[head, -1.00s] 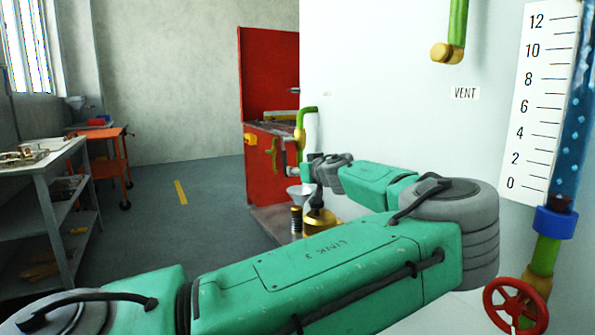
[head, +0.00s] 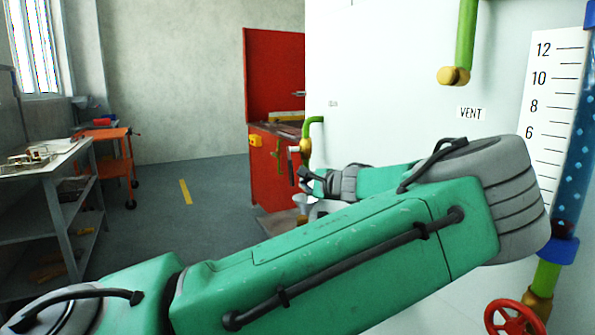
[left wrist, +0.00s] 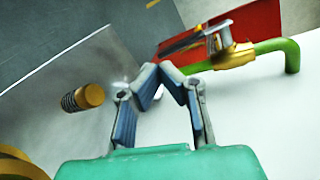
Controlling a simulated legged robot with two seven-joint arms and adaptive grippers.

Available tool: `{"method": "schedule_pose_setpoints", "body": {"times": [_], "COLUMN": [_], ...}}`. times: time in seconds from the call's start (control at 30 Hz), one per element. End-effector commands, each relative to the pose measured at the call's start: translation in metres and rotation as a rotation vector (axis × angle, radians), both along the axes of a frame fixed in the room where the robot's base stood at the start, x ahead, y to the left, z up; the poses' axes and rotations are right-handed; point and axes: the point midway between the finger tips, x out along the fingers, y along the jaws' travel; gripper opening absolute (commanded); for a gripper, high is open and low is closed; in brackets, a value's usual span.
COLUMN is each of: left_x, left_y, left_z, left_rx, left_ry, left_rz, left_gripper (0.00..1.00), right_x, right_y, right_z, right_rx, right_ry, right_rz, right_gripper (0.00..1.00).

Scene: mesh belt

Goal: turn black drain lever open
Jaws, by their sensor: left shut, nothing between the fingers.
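The drain valve's brass body (head: 305,147) sits on a green pipe that bends down from the white wall. Its dark lever (head: 292,168) hangs beside the pipe in the head view. In the left wrist view the lever is a black bar (left wrist: 182,43) with a grey end by the brass body (left wrist: 236,57), roughly along the green pipe. My left gripper (head: 303,176) is close below the valve. In the left wrist view its fingertips (left wrist: 160,72) meet, shut and empty, near the pipe's lower end; I cannot tell whether they touch it. My right gripper is not in view.
A red cabinet (head: 274,75) stands behind the valve. A brass cylinder with a coiled dark end (left wrist: 84,97) stands near the fingers. A red handwheel (head: 512,318) and a scale (head: 548,95) are at the right.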

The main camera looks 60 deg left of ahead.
Motion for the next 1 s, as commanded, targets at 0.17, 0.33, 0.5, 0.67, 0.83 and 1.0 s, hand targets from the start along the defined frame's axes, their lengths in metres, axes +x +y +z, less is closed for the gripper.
{"method": "schedule_pose_setpoints", "body": {"times": [0.17, 0.33, 0.5, 0.67, 0.83, 1.0], "left_x": [0.004, 0.01, 0.012, 0.013, 0.015, 0.018], "left_y": [-0.023, -0.037, -0.038, -0.018, 0.017, 0.052], "left_z": [0.015, 0.021, 0.021, 0.014, 0.006, -0.001], "left_rx": [0.026, 0.066, 0.081, 0.08, 0.079, 0.08], "left_ry": [0.692, 1.099, 1.228, 1.233, 1.229, 1.227], "left_rz": [-0.203, -0.324, -0.361, -0.359, -0.357, -0.358], "left_gripper": [0.0, 0.0, 0.0, 0.0, 0.0, 0.0], "right_x": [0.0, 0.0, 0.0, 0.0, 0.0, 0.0], "right_y": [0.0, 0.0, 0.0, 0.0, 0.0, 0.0], "right_z": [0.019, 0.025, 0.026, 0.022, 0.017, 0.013], "right_rx": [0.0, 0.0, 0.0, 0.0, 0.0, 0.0], "right_ry": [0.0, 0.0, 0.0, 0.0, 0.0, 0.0], "right_rz": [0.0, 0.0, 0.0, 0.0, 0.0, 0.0], "right_gripper": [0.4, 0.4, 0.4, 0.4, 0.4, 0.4]}}
